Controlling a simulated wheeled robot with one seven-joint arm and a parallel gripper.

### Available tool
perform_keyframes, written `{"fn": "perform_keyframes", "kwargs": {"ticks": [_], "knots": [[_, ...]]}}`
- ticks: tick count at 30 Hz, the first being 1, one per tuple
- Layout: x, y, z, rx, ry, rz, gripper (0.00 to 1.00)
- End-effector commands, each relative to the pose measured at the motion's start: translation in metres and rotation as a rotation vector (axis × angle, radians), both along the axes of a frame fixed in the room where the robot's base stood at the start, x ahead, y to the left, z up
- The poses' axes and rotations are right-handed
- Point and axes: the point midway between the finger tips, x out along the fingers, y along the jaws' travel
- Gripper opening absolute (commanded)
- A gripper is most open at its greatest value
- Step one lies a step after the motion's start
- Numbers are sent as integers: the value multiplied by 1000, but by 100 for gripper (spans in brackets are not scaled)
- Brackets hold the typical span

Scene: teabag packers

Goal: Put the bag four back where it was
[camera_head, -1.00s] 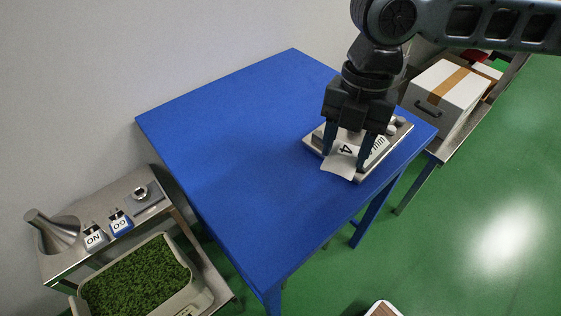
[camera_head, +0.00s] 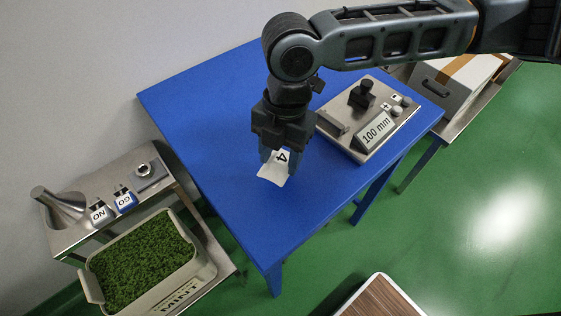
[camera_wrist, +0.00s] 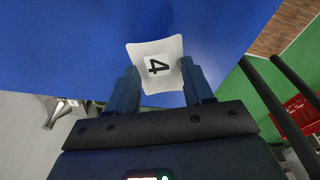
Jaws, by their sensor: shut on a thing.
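The bag four is a small white teabag (camera_head: 272,172) with a black "4" on its label. My gripper (camera_head: 279,165) is shut on it and holds it over the blue table (camera_head: 215,120), left of the metal device. In the wrist view the bag (camera_wrist: 173,48) shows between the two fingers of my gripper (camera_wrist: 160,82), with its far part sticking out past the fingertips. I cannot tell exactly how high the bag is above the table.
A metal device (camera_head: 345,145) marked "100 mm" stands on the table's right side. At the left, a metal stand (camera_head: 75,238) carries a funnel and tags "NO" and "GO". A crate of green leaves (camera_head: 205,270) is below it. A wooden-topped surface (camera_head: 382,300) is at the bottom.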

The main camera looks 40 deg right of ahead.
Motion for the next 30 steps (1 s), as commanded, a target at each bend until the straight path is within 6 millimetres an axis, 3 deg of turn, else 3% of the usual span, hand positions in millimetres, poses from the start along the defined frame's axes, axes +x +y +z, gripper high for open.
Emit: {"fn": "perform_keyframes", "kwargs": {"ticks": [7,19,20,27,30], "knots": [[-1,0,-31,-1,2,-1,19],[-1,0,-37,0,1,0,19],[-1,0,-37,0,1,1,53],[-1,0,-36,0,1,0,76],[-1,0,-36,0,1,0,77]]}}
